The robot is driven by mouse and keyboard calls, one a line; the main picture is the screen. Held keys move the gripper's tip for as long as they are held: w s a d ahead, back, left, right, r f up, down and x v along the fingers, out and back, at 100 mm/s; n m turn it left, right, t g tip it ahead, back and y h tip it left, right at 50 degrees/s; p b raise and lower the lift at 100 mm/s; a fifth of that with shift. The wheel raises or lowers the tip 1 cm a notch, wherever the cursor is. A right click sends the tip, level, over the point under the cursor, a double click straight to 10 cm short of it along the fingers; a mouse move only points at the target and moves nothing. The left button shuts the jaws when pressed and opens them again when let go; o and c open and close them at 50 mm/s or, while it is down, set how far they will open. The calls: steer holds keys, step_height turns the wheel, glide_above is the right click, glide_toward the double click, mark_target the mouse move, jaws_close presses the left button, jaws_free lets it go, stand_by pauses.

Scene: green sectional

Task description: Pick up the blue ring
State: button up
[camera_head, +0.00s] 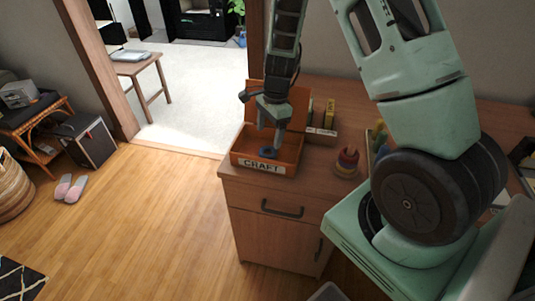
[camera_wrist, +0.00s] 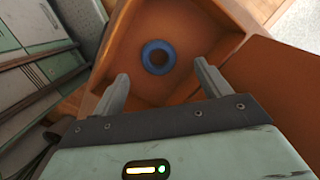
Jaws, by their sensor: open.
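The blue ring (camera_wrist: 146,52) lies flat on the floor of the orange-brown box in the wrist view, a little beyond my fingertips and between their lines. In the head view the ring (camera_head: 268,152) shows small inside the box (camera_head: 286,168), which has a "CRAFT" label on its front. My gripper (camera_wrist: 160,84) is open and empty, its two fingers apart. In the head view my gripper (camera_head: 270,138) points down over the box, close above the ring. The exact gap between fingertips and ring is hard to tell.
The box stands at the left front corner of a wooden cabinet (camera_head: 280,228), its lid (camera_head: 305,96) raised behind. To its right are a ring-stacking toy (camera_head: 347,161) and some upright yellow items (camera_head: 329,112). Wooden floor lies open to the left.

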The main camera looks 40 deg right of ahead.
mark_target(268, 147)
steer(key=shift+s+a+f, duration=0.1)
steer(key=shift+a+f, duration=0.05)
steer(key=shift+f, duration=1.4)
steer(key=shift+s+a+f, duration=0.1)
steer(key=shift+f, duration=1.4)
steer(key=c, duration=1)
